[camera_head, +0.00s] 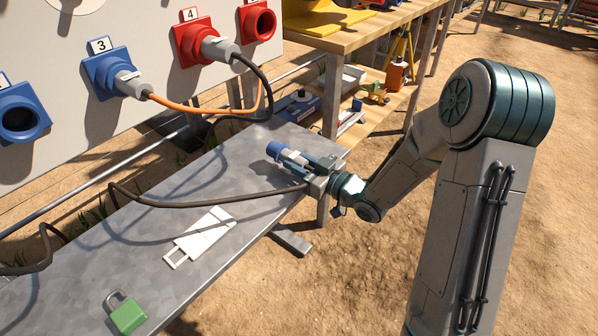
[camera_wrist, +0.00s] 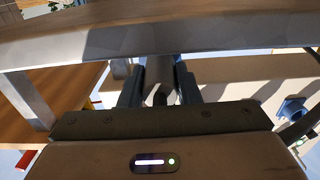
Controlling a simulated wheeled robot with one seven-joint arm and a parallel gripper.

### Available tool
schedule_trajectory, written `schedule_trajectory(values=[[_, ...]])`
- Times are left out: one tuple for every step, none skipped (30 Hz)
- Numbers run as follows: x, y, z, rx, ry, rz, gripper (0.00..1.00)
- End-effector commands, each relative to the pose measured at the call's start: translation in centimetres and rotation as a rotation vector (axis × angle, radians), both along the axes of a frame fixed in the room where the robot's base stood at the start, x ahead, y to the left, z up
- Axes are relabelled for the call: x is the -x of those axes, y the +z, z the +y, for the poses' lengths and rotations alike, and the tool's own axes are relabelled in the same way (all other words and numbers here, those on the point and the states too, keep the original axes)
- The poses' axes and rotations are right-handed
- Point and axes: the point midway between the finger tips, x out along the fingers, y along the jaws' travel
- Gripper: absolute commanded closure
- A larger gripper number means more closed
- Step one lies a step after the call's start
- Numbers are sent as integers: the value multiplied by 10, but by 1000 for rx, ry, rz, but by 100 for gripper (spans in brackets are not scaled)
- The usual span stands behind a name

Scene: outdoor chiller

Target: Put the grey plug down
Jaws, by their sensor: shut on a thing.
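The grey plug has a blue front end (camera_head: 275,149) and a dark cable. My gripper (camera_head: 312,164) is shut on it at the right end of the grey metal table (camera_head: 180,190). The blue end points up and left, away from my arm. I cannot tell whether the plug touches the tabletop or is just above it.
The dark cable (camera_head: 210,201) runs left over the table. A white slotted tag (camera_head: 200,235) and a green padlock (camera_head: 126,313) lie nearer. The panel behind holds blue socket 3 (camera_head: 103,72) and red socket 4 (camera_head: 187,42), both with plugs in. A wooden shelf table (camera_head: 345,40) stands behind right.

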Motion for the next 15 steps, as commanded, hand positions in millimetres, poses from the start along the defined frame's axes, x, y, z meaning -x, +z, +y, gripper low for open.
schedule_trajectory(values=[[0,-13,0,-3,1,2,100],[0,-16,0,-3,1,2,100],[0,-19,0,-2,1,0,100],[0,-19,0,-2,1,-1,100],[0,-18,0,-1,1,-2,100],[0,-17,0,-2,1,-3,100],[0,-17,0,-1,1,-2,100],[0,-16,0,-1,1,-2,100],[0,-16,0,-1,1,-2,100],[0,-17,0,-1,1,-2,100],[0,-17,0,-1,1,-2,100],[0,-19,0,-1,1,-2,100],[0,-20,0,-1,1,-2,100],[0,-21,0,-1,1,-2,100],[0,-22,0,-1,1,-2,100]])
